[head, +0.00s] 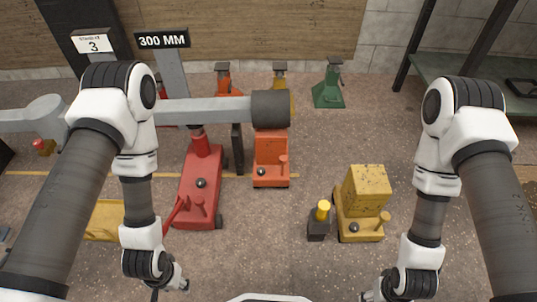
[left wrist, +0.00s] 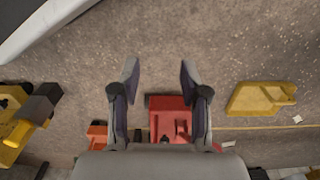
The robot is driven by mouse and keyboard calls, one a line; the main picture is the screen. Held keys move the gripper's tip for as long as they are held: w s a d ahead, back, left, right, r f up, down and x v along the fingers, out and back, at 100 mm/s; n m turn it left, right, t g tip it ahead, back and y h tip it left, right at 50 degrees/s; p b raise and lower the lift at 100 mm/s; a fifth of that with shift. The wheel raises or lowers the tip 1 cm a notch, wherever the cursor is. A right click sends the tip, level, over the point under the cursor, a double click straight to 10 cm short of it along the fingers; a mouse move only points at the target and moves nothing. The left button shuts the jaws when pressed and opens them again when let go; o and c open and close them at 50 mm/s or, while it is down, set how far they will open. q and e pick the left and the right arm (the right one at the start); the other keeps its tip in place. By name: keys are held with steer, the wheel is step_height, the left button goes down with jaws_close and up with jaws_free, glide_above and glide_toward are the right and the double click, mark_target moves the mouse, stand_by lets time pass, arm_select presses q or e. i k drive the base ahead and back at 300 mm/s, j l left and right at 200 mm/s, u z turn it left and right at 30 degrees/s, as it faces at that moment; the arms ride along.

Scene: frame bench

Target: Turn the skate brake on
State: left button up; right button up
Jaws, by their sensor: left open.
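I cannot tell for sure which thing is the skate or which part is its brake. A low yellow piece (head: 104,220) lies on the floor at left, partly behind my left arm; it also shows in the left wrist view (left wrist: 262,98). A yellow block unit (head: 367,192) with a small lever stands at right. Beside it is a dark block with a yellow knob (head: 323,210). My left gripper (left wrist: 159,72) is open and empty over bare floor. My right gripper (head: 375,296) is at the bottom edge, mostly cut off.
A red jack (head: 203,175) and an orange unit (head: 270,155) with a small lever stand in the middle. A grey beam (head: 205,111) crosses above them. Orange, yellow and green stands (head: 328,88) are at the back. The front middle floor is clear.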

mark_target(261, 170)
steer(key=i+j+z, duration=0.2)
steer(key=i, duration=0.2)
steer(key=i+j+z, duration=0.2)
steer(key=i, duration=0.2)
